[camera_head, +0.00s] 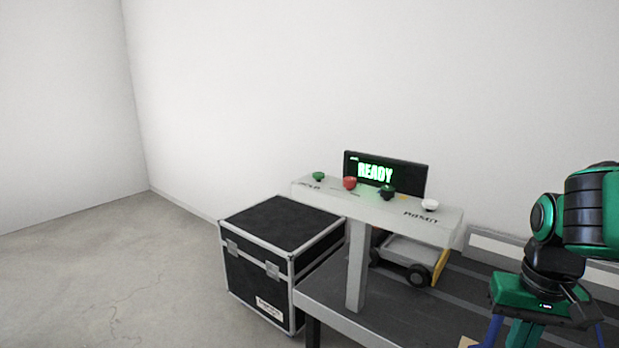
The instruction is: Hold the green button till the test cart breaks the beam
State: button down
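A green button (318,177) stands at the left end of a pale control panel (330,192) on a post. A red button (349,183), a black button (387,192) and a white button (430,205) follow to its right. A dark display (408,176) behind them reads READY in green. A wheeled cart (411,250) sits on the dark table below the panel, partly hidden by it. I cannot make out a beam. My green and black arm is at the right, well apart from the buttons. My gripper (541,334) is at the lower right edge, its fingertips cut off or unclear.
A black flight case (281,225) with metal edges stands on the floor left of the table (335,301). A pale rail (497,247) runs along the back of the table. The floor at left is clear. White walls close the room behind.

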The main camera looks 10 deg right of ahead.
aim_at(319, 175)
jog(key=u, duration=0.5)
jog(key=k, duration=1.15)
jog(key=u, duration=0.2)
jog(key=i, duration=1.05)
jog(key=z, duration=0.55)
jog(key=i, duration=1.05)
jog(key=u, duration=0.1)
